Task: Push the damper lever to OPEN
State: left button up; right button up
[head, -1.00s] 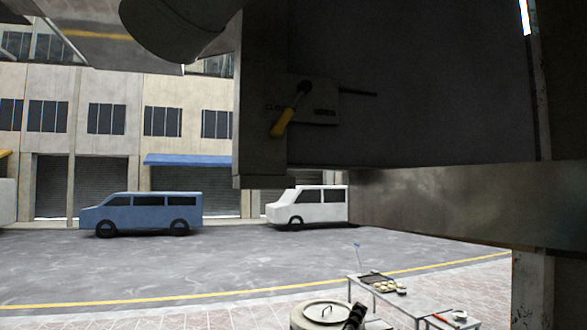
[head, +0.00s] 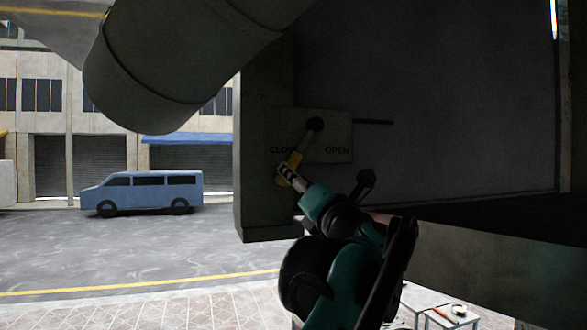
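A teal and black gripper, which I take as my right one (head: 288,176), reaches up from below. Its light, striped tip overlaps the handle's lower end; I cannot tell whether it touches. Its finger gap is unclear in the shadow. My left gripper is not in view.
A dark panel (head: 450,100) fills the right side behind the lever. A thick grey cylinder (head: 150,65) hangs at the upper left. A small table (head: 425,300) stands low at the right. A blue van (head: 145,192) stands across the street.

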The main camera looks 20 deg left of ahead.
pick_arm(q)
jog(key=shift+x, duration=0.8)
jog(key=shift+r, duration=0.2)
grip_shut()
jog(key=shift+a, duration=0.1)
